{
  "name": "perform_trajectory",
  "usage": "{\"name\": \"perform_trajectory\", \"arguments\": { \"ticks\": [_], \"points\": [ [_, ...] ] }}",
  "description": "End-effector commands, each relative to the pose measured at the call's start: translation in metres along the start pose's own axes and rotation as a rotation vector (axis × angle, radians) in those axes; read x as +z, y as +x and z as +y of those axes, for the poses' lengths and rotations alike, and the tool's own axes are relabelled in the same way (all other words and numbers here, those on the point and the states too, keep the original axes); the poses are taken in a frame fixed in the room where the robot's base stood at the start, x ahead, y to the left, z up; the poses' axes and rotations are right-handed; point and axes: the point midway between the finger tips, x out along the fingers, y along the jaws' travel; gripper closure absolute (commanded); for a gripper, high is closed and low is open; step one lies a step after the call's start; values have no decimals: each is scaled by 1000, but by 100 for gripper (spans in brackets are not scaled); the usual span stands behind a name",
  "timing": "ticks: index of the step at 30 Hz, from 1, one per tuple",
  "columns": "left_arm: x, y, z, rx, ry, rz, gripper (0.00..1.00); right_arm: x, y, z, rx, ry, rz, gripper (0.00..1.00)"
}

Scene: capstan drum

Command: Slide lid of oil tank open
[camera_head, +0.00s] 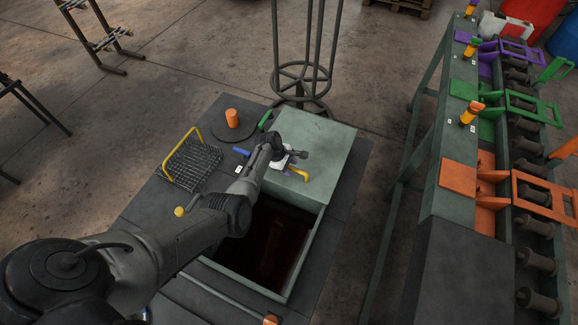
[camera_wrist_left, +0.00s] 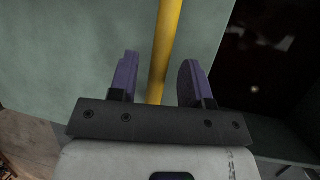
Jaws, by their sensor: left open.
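The oil tank (camera_head: 297,285) is set into a dark platform, with its front part open over a dark interior. Its flat grey-green lid (camera_head: 325,140) covers the back part and also shows in the left wrist view (camera_wrist_left: 60,50). A yellow handle (camera_head: 300,175) is at the lid's front edge. My left gripper (camera_head: 289,171) is at this handle. In the left wrist view, its purple fingers (camera_wrist_left: 157,75) are apart, with the yellow handle bar (camera_wrist_left: 168,40) running between them. Contact cannot be told. My right gripper is not in view.
A wire basket (camera_head: 190,163) with a yellow handle and an orange cylinder (camera_head: 232,118) stand left of the lid. A round metal frame (camera_head: 300,80) stands behind the tank. A long bench (camera_head: 445,205) with coloured brackets is at the right. Floor lies between tank and bench.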

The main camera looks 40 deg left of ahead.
Motion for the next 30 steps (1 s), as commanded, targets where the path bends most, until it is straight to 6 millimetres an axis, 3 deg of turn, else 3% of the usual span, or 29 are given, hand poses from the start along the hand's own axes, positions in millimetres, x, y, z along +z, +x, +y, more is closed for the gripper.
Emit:
{"name": "perform_trajectory", "arguments": {
  "ticks": [5,21,30],
  "points": [
    [1,-8,1,2,0,0,56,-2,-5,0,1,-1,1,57],
    [1,-104,1,2,-1,1,56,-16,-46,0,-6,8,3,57],
    [0,-134,0,1,0,0,56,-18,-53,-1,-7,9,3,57]
  ]
}}
